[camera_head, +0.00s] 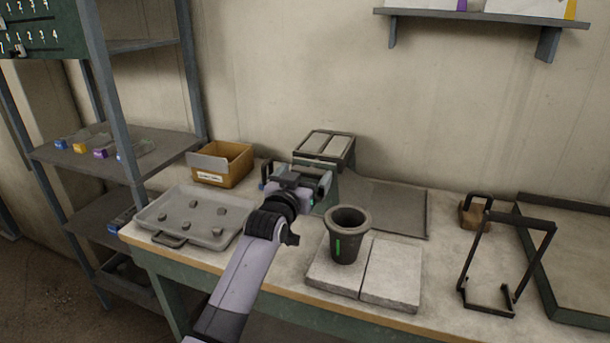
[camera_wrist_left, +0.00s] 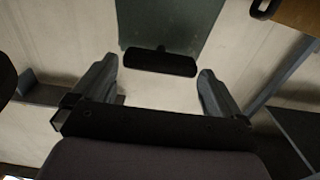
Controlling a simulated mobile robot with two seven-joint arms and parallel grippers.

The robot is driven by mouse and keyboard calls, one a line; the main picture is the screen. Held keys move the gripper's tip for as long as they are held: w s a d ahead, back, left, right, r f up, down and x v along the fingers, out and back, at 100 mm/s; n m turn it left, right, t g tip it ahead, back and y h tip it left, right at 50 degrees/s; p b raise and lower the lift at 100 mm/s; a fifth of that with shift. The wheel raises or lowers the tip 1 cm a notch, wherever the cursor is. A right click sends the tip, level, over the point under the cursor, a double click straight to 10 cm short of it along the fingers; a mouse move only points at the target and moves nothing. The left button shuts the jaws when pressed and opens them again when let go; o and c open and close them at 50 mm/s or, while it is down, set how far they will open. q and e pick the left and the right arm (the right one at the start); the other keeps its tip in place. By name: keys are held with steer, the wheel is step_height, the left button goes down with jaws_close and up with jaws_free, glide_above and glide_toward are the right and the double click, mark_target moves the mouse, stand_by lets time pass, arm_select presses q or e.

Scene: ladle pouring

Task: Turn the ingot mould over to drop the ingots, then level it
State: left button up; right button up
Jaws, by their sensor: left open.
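The ingot mould (camera_head: 326,144) sits at the back middle of the bench, a dark frame with two pale, filled-looking compartments. It rests on a green stand (camera_head: 345,190), which also shows in the left wrist view (camera_wrist_left: 170,25). My left gripper (camera_head: 297,182) is in front of the mould in the head view and hides its near side. In the left wrist view, a dark bar-like handle (camera_wrist_left: 158,63) appears between the open fingers, which do not visibly touch it. My right gripper is not in view.
A grey tray (camera_head: 165,228) with several small lumps lies at left, with a cardboard box (camera_head: 222,163) behind it. A dark crucible (camera_head: 347,235) stands on pale slabs (camera_head: 392,275). A flat dark plate (camera_head: 385,205) lies behind. A black frame (camera_head: 505,260) stands at right.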

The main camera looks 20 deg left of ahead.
arm_select(q)
steer(key=shift+w, duration=0.4)
steer(key=c, duration=1.2)
steer(key=shift+c, duration=0.2)
